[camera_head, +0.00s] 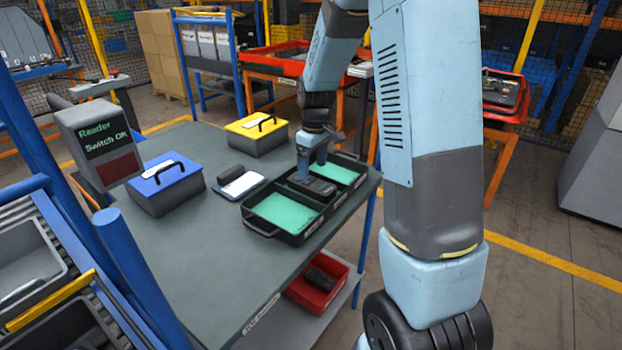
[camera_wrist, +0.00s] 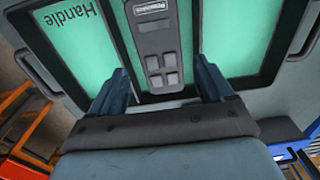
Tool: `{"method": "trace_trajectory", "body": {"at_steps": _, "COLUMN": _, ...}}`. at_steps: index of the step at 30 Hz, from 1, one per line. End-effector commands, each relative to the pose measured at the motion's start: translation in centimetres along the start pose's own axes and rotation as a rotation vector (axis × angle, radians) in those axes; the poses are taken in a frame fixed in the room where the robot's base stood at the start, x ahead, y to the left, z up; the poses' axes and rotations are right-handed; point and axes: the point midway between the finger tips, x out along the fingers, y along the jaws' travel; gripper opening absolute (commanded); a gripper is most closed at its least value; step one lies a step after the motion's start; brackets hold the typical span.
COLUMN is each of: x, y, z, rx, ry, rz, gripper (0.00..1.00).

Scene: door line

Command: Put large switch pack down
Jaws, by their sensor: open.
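The large switch pack (camera_head: 318,188) is a dark grey block lying in the middle compartment of a black tray (camera_head: 297,239) with green-lined compartments. In the wrist view the switch pack (camera_wrist: 157,45) shows a label and several small buttons, with green floor on both sides of it. My gripper (camera_head: 313,165) is over the tray, pointing down at the pack. In the wrist view my gripper (camera_wrist: 161,88) has its fingers apart, one on each side of the pack's near end, with gaps to it. The pack appears to rest on the compartment floor.
A blue-lidded box (camera_head: 167,185), a yellow-lidded box (camera_head: 257,134) and a grey-and-white device (camera_head: 240,184) stand on the table (camera_head: 215,255). A red bin (camera_head: 318,284) sits on the shelf below. The table's front left is clear.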

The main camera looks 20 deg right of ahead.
Motion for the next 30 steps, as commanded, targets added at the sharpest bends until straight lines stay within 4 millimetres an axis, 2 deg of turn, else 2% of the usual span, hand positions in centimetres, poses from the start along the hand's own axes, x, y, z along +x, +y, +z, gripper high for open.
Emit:
{"method": "trace_trajectory", "body": {"at_steps": 1, "x": -1.1, "y": 0.1, "z": -0.1, "rx": 0.0, "ry": 0.004, "rz": 0.003, "gripper": 0.81}}
{"method": "trace_trajectory", "body": {"at_steps": 6, "x": -3.5, "y": 0.0, "z": -0.1, "rx": 0.0, "ry": 0.002, "rz": 0.001, "gripper": 0.81}}
{"method": "trace_trajectory", "body": {"at_steps": 16, "x": -6.5, "y": -0.6, "z": 0.6, "rx": 0.022, "ry": 0.016, "rz": 0.012, "gripper": 0.81}}
{"method": "trace_trajectory", "body": {"at_steps": 20, "x": -9.2, "y": -1.9, "z": 2.2, "rx": 0.072, "ry": 0.051, "rz": 0.035, "gripper": 0.81}}
{"method": "trace_trajectory", "body": {"at_steps": 24, "x": -12.3, "y": -3.8, "z": 4.5, "rx": 0.141, "ry": 0.097, "rz": 0.064, "gripper": 0.81}}
{"method": "trace_trajectory", "body": {"at_steps": 30, "x": -16.0, "y": -6.6, "z": 8.0, "rx": 0.241, "ry": 0.167, "rz": 0.101, "gripper": 0.81}}
